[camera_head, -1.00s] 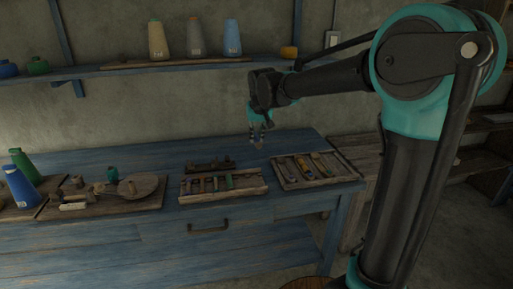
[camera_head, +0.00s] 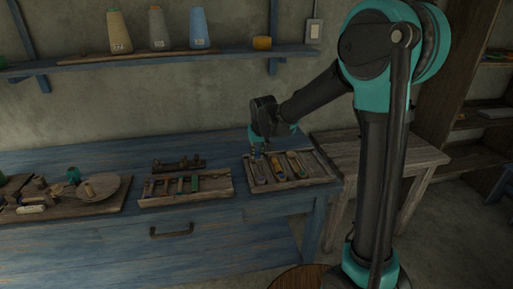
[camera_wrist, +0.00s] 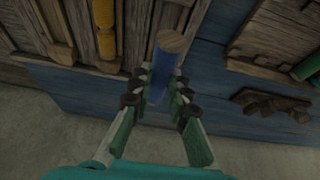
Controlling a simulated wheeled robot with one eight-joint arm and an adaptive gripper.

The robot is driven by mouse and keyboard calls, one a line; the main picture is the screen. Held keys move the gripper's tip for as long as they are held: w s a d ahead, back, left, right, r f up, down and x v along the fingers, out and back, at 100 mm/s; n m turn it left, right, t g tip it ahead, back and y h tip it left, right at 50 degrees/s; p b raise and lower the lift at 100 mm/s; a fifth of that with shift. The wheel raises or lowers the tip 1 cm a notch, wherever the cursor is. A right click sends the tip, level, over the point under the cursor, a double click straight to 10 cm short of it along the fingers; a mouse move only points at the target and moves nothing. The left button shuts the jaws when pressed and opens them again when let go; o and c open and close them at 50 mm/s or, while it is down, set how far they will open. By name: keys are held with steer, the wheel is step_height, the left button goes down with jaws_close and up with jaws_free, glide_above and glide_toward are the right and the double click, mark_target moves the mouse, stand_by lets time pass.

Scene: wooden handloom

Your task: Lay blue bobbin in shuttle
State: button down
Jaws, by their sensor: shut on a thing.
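My gripper (camera_wrist: 160,92) is shut on the blue bobbin (camera_wrist: 163,60), whose wooden end shows beyond the fingertips in the wrist view. In the head view my gripper (camera_head: 258,152) is low over the left part of the shuttle tray (camera_head: 320,178); the bobbin is too small there to make out clearly. The tray holds several long wooden shuttles side by side. One (camera_head: 261,174) lies at the left, just below my gripper. A yellow bobbin (camera_wrist: 104,28) lies in the tray in the wrist view. I cannot tell how high the blue bobbin is above the tray.
A bobbin rack (camera_head: 160,203) with a green bobbin (camera_head: 194,183) stands left of the tray. A dark wooden tool (camera_head: 180,163) lies behind it. A round wooden disc (camera_head: 108,187) is further left. Cones of yarn (camera_head: 158,28) stand on the shelf above.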

steer(key=shift+f, duration=3.15)
steer(key=c, duration=1.4)
jaws_free()
steer(key=shift+o, duration=0.2)
steer(key=shift+r, duration=0.1)
steer(key=v, duration=1.1)
steer(key=shift+s+r, duration=0.25)
steer(key=shift+r, duration=0.1)
steer(key=shift+d, duration=0.1)
